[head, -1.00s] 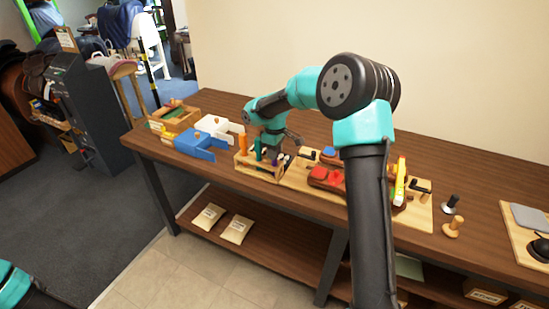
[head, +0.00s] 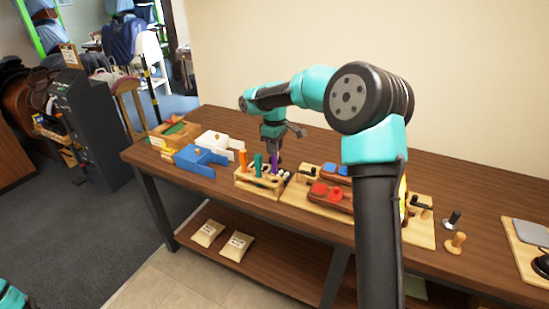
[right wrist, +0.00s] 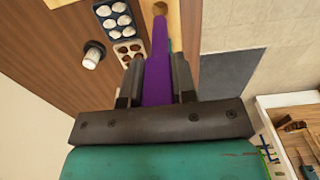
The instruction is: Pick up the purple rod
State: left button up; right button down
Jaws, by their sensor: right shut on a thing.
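The purple rod (head: 274,163) stands upright at the wooden rack (head: 262,188) on the bench. My right gripper (head: 275,153) is above the rack, shut on the rod's upper part. In the right wrist view the purple rod (right wrist: 158,72) runs between the two fingers of my right gripper (right wrist: 158,80), toward light wood with a round hole. I cannot tell whether the rod's lower end is still inside its hole. An orange rod (head: 243,161) and a green rod (head: 258,165) stand in the same rack. My left gripper is out of view.
Blue (head: 199,160) and white (head: 219,143) holders stand left of the rack. A wooden board (head: 312,203) with red and blue pieces lies to its right. Two pegs, one dark-topped (head: 451,220) and one wooden (head: 455,243), stand farther right. The bench behind the rack is clear.

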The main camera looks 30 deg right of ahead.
jog(key=shift+r, duration=0.5)
jog(key=c, duration=1.4)
grip_release()
jog(key=c, duration=0.3)
